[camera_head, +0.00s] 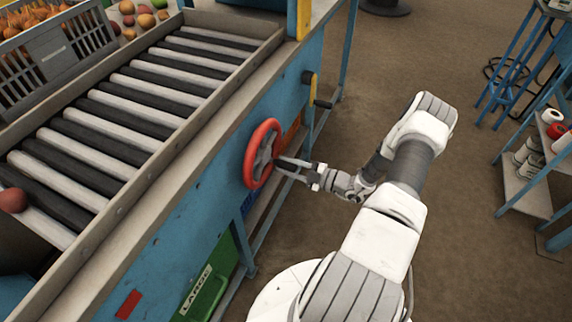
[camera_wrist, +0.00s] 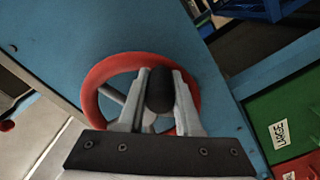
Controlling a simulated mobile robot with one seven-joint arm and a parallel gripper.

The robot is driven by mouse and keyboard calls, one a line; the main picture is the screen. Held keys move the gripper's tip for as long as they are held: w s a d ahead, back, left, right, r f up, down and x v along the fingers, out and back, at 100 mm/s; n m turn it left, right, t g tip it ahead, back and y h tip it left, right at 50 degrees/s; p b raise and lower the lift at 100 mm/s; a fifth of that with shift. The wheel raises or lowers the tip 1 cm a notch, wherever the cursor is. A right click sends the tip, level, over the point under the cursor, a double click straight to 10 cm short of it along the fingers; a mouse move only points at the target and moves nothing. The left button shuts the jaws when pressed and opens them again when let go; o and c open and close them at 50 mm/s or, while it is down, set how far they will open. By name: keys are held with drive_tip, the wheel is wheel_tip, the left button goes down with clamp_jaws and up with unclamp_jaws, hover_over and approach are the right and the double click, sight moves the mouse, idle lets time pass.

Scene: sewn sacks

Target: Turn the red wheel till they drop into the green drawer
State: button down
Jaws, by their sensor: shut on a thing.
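The red wheel (camera_head: 249,152) is mounted on the side of the blue roller machine. It also shows in the wrist view (camera_wrist: 92,88), with grey spokes and a black knob (camera_wrist: 159,88). My gripper (camera_head: 279,167) reaches it from the right. In the wrist view my gripper (camera_wrist: 160,96) has a finger on each side of the knob and is shut on it. The green drawer (camera_head: 207,292), labelled LARGE, is low on the machine's side. It shows at the right of the wrist view (camera_wrist: 290,112). The drawer's inside cannot be seen.
Black and white rollers (camera_head: 150,100) run along the machine top. A reddish round fruit (camera_head: 12,200) lies at their left end. More fruit and a grey crate (camera_head: 60,55) are at the back left. A blue shelf (camera_head: 530,185) stands right; the floor between is clear.

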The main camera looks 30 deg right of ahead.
drive_tip(key=c, duration=0.6)
unclamp_jaws()
drive_tip(key=v, duration=1.7)
drive_tip(key=shift+s+p, duration=0.2)
drive_tip(key=shift+p, duration=0.25)
drive_tip(key=shift+d, duration=0.15)
